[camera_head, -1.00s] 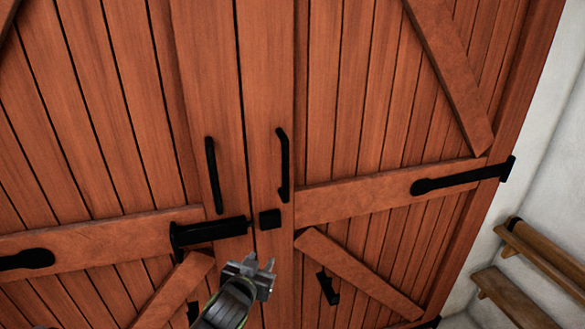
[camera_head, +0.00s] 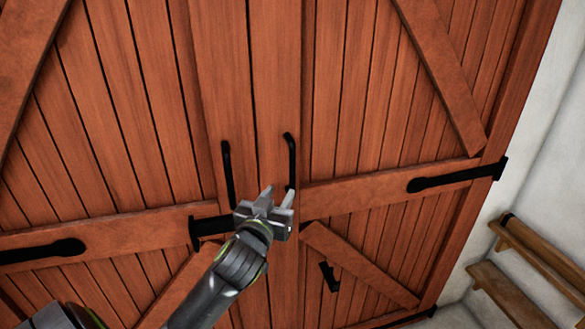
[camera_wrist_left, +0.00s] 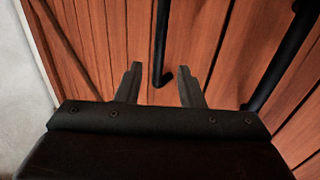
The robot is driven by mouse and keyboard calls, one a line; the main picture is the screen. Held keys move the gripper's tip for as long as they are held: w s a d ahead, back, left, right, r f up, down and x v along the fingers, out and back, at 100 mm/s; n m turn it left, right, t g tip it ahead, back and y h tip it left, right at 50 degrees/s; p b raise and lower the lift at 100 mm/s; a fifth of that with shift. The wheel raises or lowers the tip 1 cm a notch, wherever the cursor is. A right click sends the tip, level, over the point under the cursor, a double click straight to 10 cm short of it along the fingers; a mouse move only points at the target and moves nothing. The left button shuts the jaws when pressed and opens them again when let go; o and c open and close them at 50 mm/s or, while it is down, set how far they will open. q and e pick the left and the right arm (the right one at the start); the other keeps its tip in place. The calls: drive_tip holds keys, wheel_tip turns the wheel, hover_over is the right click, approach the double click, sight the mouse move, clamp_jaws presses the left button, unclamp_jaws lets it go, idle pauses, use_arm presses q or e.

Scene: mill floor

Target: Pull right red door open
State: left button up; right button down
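The right red door (camera_head: 395,120) is a plank door, shut against the left red door (camera_head: 130,110). Its black upright handle (camera_head: 292,158) is near the middle seam. The left door has a matching handle (camera_head: 228,172). My left gripper (camera_head: 278,191) is open and empty, just below the right door's handle in the head view. In the left wrist view, a black handle (camera_wrist_left: 162,40), apparently the right door's, ends between the open fingers (camera_wrist_left: 159,68). Whether it is truly between them in depth is unclear. The other handle (camera_wrist_left: 285,60) is at the right there. My right gripper is not in view.
A black bolt (camera_head: 208,226) lies across the left door, its right end hidden behind my left gripper. A black hinge strap (camera_head: 450,180) holds the right door. Wooden benches (camera_head: 505,290) stand by the white wall (camera_head: 535,150) at the right.

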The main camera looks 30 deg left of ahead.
sight(291, 174)
use_arm(q)
drive_tip(key=p+x, duration=0.2)
drive_tip(key=x, duration=0.7)
drive_tip(key=shift+p, duration=0.35)
drive_tip(key=shift+x, duration=0.8)
drive_tip(key=shift+f, duration=0.1)
drive_tip(key=shift+c, duration=0.4)
clamp_jaws()
